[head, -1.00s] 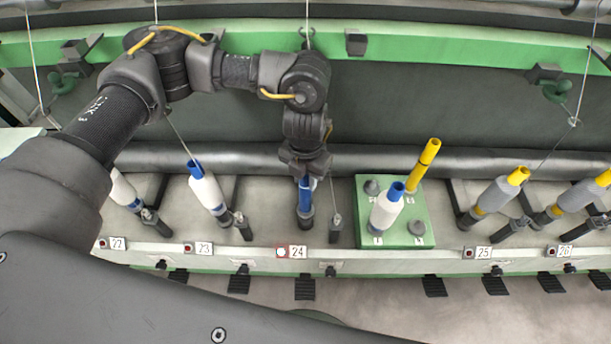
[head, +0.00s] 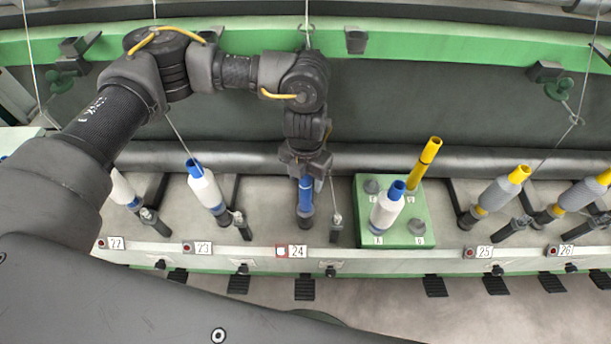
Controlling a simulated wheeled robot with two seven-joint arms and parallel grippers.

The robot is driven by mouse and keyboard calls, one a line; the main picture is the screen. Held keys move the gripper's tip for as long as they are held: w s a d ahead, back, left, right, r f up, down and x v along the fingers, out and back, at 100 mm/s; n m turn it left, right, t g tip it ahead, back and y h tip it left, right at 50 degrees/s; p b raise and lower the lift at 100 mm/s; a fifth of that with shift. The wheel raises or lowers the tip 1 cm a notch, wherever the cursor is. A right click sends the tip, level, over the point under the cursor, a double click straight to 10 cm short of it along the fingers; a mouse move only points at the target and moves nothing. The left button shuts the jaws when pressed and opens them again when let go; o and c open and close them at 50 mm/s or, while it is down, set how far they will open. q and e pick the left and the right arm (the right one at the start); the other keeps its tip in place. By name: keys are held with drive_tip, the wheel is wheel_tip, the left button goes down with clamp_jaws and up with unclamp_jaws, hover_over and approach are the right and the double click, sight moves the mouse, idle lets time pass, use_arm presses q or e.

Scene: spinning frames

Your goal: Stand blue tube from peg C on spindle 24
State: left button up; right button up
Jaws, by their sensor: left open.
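The blue tube (head: 305,195) stands upright on spindle 24, above the white label 24 (head: 298,251). Its lower end meets the dark spindle base (head: 305,219). My left gripper (head: 304,174) is directly above the tube, open, with its fingers around or just over the tube's top; the exact gap is too small to tell. The green peg board (head: 402,232) stands to the right. It holds a white bobbin on a blue tube (head: 386,210) at front left and a bare yellow tube (head: 428,158) at back right. My right gripper is not in view.
White bobbins on blue tubes stand at spindles 23 (head: 205,188) and 22 (head: 124,190). Grey bobbins on yellow tubes stand at spindles 25 (head: 494,195) and 26 (head: 580,195). A thread guide post (head: 336,228) stands close right of spindle 24. A dark roller (head: 420,160) runs behind.

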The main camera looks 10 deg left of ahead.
use_arm(q)
wheel_tip(320, 180, up, 11)
drive_tip(key=shift+f+b, duration=0.1)
drive_tip(key=shift+b, duration=0.5)
drive_tip(key=shift+s, duration=0.1)
idle(0.6)
